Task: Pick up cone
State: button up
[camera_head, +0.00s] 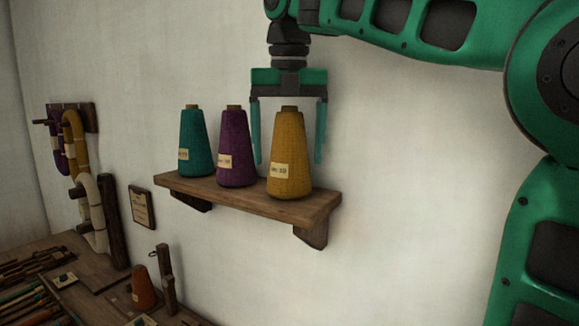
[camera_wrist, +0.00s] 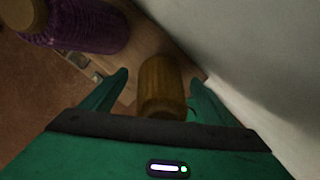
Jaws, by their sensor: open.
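A mustard-yellow yarn cone (camera_head: 289,155) with a pale label stands upright at the right end of a wooden wall shelf (camera_head: 235,198). A purple cone (camera_head: 234,150) and a teal cone (camera_head: 196,145) stand to its left on the shelf. My gripper (camera_head: 289,160) is open and points down, with one finger on each side of the yellow cone in the head view. In the wrist view the yellow cone (camera_wrist: 160,82) shows between the two fingers, its near end partly hidden by the gripper body. The purple cone (camera_wrist: 80,22) is at upper left there.
The white wall is close behind the shelf. Yarn hanks (camera_head: 75,140) hang on a wall rack at left, beside a small framed card (camera_head: 142,207). Below is a wooden table with sticks and a small orange-brown cone (camera_head: 144,287). The wall right of the shelf is bare.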

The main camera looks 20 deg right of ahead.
jog(key=shift+f, duration=0.25)
jog(key=shift+c, duration=0.7)
jog(key=c, duration=1.1)
jog(key=shift+r, duration=0.1)
jog(key=shift+c, duration=0.2)
